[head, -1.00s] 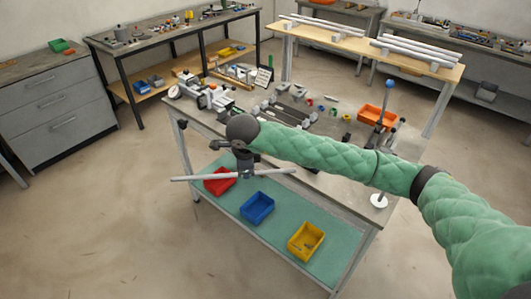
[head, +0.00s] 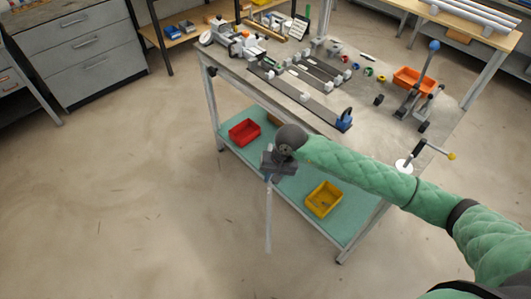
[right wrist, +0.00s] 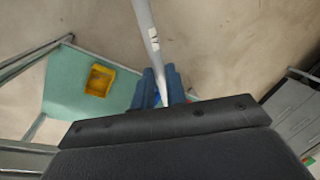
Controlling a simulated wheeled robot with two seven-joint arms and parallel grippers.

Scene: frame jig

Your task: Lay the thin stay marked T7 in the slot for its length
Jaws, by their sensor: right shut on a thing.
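My right gripper (head: 268,177) hangs in front of the bench's near edge, above the floor. It is shut on a thin pale grey stay (head: 268,218), which points down in the head view. In the right wrist view the stay (right wrist: 147,25) runs up from between the blue fingers (right wrist: 161,88) and bears a small dark mark, too small to read surely. The jig (head: 300,95), with long dark rails and pale blocks, lies on the bench top beyond the gripper. Its slot labels cannot be read. My left gripper is out of view.
The bench top (head: 375,120) also holds an orange bin (head: 415,82) and an upright post with a blue knob (head: 434,46). Below, the green shelf (head: 285,190) carries a red bin (head: 244,131) and a yellow bin (head: 323,199). The floor at left is clear.

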